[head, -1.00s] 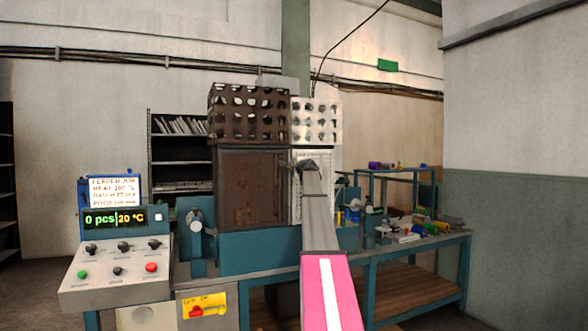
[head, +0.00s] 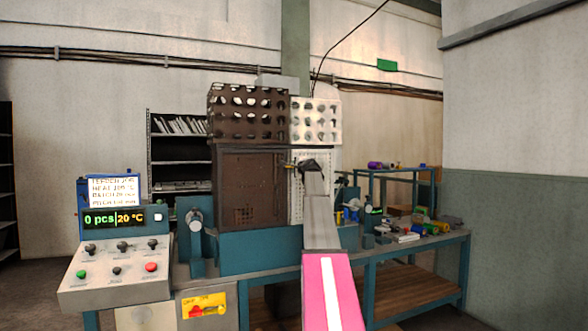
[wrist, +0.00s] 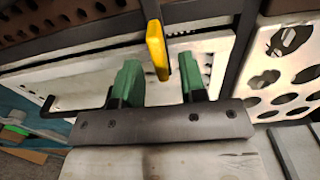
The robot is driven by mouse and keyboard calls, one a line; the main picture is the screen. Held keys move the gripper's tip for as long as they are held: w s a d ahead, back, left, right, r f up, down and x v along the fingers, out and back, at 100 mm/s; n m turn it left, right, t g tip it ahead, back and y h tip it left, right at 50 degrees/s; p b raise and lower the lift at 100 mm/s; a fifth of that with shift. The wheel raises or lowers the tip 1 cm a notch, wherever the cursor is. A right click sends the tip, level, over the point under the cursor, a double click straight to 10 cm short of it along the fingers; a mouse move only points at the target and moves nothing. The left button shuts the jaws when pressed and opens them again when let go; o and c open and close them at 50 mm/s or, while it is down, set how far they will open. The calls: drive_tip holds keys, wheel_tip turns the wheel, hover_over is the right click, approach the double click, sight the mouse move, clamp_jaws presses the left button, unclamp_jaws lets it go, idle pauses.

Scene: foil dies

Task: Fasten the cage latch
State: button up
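The cage is a dark brown perforated panel (head: 245,185) beside a white perforated panel (head: 297,205) above the teal press base. The yellow latch handle (wrist: 157,50) hangs from a dark frame bar in the wrist view. Its lower end lies between the green fingertips, closer to the left one; I see no clear contact. My gripper (wrist: 158,78) is open, with its fingers on either side of the handle. In the head view my gripper (head: 298,166) is at the front of the white panel, small and partly hidden by my arm. Whether the latch is engaged cannot be seen.
A control console (head: 118,270) with buttons and a display stands at the left. A teal bench (head: 425,256) with scattered small items extends right. A dark upper cage (head: 248,113) and white perforated box (head: 316,121) sit above the panels. The floor at far right looks clear.

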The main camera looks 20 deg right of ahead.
drive_tip(key=s, duration=0.8)
drive_tip(key=shift+s, duration=0.15)
drive_tip(key=shift+f, duration=0.1)
drive_tip(key=s+a+f+n+g+y, duration=0.1)
drive_tip(key=s+a+f+n+g, duration=0.2)
drive_tip(key=a+f, duration=0.8)
drive_tip(key=s+a+f+n+g+y, duration=0.1)
drive_tip(key=s+a+f+n+g, duration=0.4)
drive_tip(key=f, duration=1.3)
drive_tip(key=s+a+f+n+g+y, duration=0.1)
drive_tip(key=s+a+f+n, duration=0.1)
drive_tip(key=a+f, duration=0.95)
drive_tip(key=s+a+f+n+g+h, duration=0.1)
drive_tip(key=s+a+f+n+g, duration=0.1)
drive_tip(key=s+f, duration=0.7)
drive_tip(key=s+a+f+n+g, duration=0.3)
drive_tip(key=s+a+f+g, duration=0.1)
drive_tip(key=s+f, duration=0.5)
drive_tip(key=s+a+f+n+g+h, duration=0.1)
drive_tip(key=s+a+f+n+g, duration=0.2)
drive_tip(key=s+f, duration=0.6)
drive_tip(key=shift+s+a+h, duration=0.3)
drive_tip(key=shift+s+a, duration=0.7)
drive_tip(key=shift+s, duration=0.05)
